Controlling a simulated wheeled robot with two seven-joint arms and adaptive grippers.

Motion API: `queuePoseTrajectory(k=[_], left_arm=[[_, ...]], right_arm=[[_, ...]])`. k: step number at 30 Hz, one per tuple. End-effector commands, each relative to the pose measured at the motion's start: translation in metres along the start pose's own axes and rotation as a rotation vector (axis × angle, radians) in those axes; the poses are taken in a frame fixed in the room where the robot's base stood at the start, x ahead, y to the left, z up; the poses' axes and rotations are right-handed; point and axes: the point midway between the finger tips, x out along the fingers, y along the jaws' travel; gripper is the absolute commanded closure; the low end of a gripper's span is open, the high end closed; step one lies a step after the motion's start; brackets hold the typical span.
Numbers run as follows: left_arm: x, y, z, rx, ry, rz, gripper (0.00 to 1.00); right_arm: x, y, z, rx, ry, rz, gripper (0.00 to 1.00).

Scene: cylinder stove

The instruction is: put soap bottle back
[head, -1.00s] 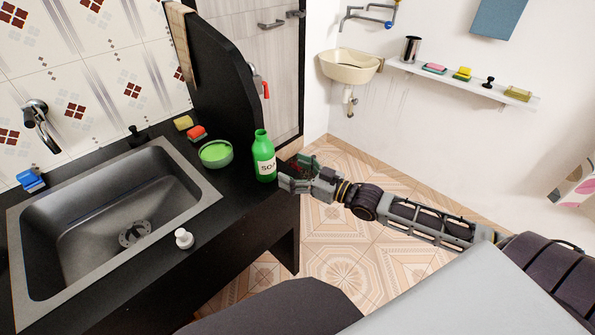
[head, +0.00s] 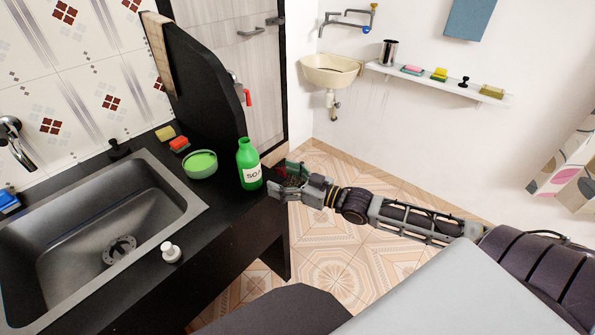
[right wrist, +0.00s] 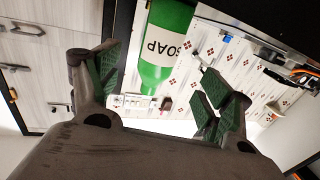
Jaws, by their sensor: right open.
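The green soap bottle (head: 249,165) with a white SOAP label stands upright on the black counter (head: 222,212), near its right edge. My right gripper (head: 281,178) is just right of the bottle, open and empty. The bottle looks apart from the fingers. My left gripper is not in view.
A steel sink (head: 110,225) and a small white dispenser (head: 171,252) are to the left. A wall shelf (head: 440,83) holds several items. Floor right of the counter is open.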

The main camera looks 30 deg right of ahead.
Motion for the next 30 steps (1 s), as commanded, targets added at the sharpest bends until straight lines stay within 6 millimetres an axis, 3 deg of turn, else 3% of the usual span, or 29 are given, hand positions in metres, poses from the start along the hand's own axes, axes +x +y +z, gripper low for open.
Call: queuePoseTrajectory(k=[5, 11, 14, 21, 30], left_arm=[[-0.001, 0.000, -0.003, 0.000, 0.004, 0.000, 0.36], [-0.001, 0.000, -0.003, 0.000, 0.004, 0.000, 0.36], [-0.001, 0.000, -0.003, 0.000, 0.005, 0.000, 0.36], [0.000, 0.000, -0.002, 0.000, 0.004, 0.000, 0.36], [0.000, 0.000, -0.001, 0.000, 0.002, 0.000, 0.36]], right_arm=[[0.000, 0.004, 0.006, 0.000, -0.009, 0.011, 0.20], [-0.004, 0.025, 0.043, -0.004, -0.073, 0.074, 0.20], [-0.009, 0.040, 0.076, -0.004, -0.132, 0.125, 0.20], [-0.033, 0.069, 0.175, 0.008, -0.318, 0.252, 0.20], [-0.077, 0.067, 0.305, 0.052, -0.581, 0.362, 0.20]])
